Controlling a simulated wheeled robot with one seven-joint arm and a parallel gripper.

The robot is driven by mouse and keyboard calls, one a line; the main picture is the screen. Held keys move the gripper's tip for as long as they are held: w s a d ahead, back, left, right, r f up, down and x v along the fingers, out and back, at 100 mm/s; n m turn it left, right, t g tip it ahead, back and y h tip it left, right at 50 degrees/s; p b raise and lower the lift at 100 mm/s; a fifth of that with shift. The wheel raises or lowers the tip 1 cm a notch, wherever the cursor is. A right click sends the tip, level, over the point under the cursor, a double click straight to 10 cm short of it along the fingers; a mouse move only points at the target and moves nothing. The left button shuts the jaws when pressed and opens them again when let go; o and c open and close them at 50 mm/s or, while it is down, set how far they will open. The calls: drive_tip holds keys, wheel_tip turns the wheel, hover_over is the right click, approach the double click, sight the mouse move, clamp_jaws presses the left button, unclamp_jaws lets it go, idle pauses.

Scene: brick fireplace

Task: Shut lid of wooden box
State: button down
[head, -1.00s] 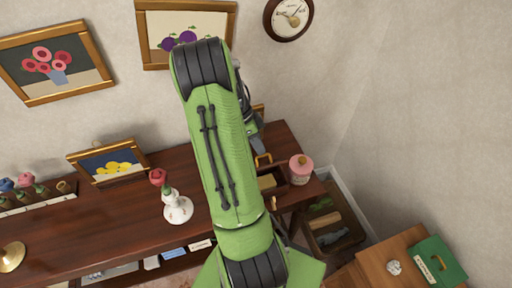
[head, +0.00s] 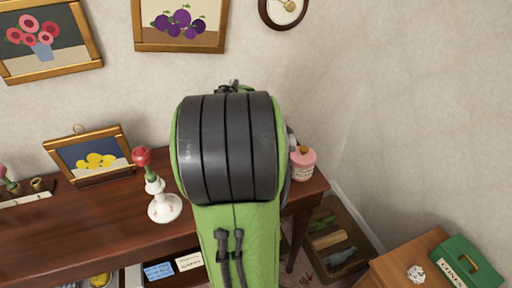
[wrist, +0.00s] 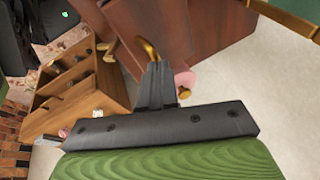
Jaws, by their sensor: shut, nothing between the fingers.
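The wooden box is hidden behind my arm in the head view. In the wrist view, reddish-brown wooden panels (wrist: 200,38) fill the upper middle; I cannot tell which belong to the box and which to the desk. A curved gold handle (wrist: 113,46) shows just beyond the fingers, at the edge of a panel. My gripper (wrist: 157,68) is shut and empty, its tips close to this handle; contact is unclear. The gripper itself is hidden in the head view. The lid's angle cannot be read now.
A pink jar (head: 302,165) stands at the desk's right end, close behind the fingers. A white vase (head: 165,208) with a red flower and a framed lemon picture (head: 92,155) stand on the desk (head: 110,218). A green box (head: 468,262) sits on the lower-right cabinet.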

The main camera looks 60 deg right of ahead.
drive_tip(key=shift+s+a+f+b, duration=0.3)
drive_tip(key=shift+f+b, duration=0.15)
drive_tip(key=shift+b, duration=0.05)
drive_tip(key=shift+s+a+f+b, duration=0.25)
drive_tip(key=shift+s+f+b, duration=0.05)
drive_tip(key=shift+f+b, duration=0.2)
drive_tip(key=shift+r, duration=0.15)
